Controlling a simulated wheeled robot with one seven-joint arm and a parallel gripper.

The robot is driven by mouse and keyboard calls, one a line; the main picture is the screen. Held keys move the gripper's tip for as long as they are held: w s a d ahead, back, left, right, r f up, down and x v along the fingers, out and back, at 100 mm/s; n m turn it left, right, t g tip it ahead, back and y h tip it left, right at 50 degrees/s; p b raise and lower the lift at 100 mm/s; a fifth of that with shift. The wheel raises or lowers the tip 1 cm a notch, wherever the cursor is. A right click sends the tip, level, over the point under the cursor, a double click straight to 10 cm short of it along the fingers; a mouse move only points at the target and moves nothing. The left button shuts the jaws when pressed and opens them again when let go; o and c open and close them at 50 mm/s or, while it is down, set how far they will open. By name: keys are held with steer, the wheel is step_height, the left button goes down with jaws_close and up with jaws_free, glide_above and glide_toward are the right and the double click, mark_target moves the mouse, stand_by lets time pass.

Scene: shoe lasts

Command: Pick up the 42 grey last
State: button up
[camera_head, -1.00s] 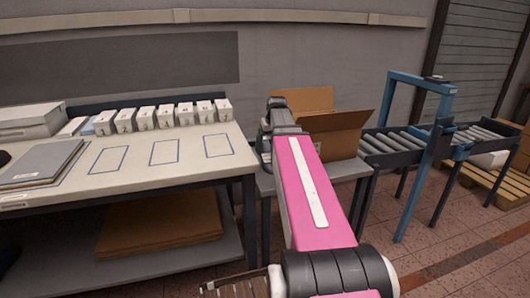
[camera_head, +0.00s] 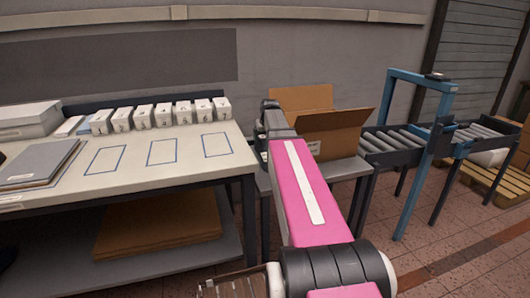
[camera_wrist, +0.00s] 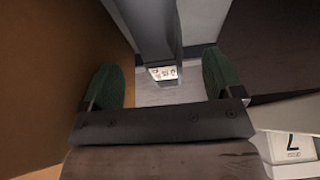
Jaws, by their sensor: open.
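I cannot make out a grey last marked 42 in either view. My gripper (camera_wrist: 163,80) is open in the wrist view, with its two green finger pads apart. Beyond the gap between them is a dark grey upright shape (camera_wrist: 152,25) with a small white label (camera_wrist: 163,73); the print is too small to read, and I cannot tell what the shape is. Nothing is visibly held. In the head view my pink arm reaches away from me, and its far end is beside the bench's right end, left of the open carton. The fingers are hidden there.
White numbered blocks (camera_head: 163,115) line the back of the bench (camera_head: 120,181). One marked 7 (camera_wrist: 293,146) shows at lower right in the wrist view. An open carton (camera_head: 335,138) stands right of my arm, before a roller conveyor (camera_head: 395,139). Grey boards (camera_head: 38,163) lie at bench left.

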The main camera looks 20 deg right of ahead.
mark_target(264, 139)
steer(key=x, duration=0.4)
steer(key=shift+w+f, duration=0.25)
steer(key=shift+r, duration=0.15)
steer(key=c, duration=1.6)
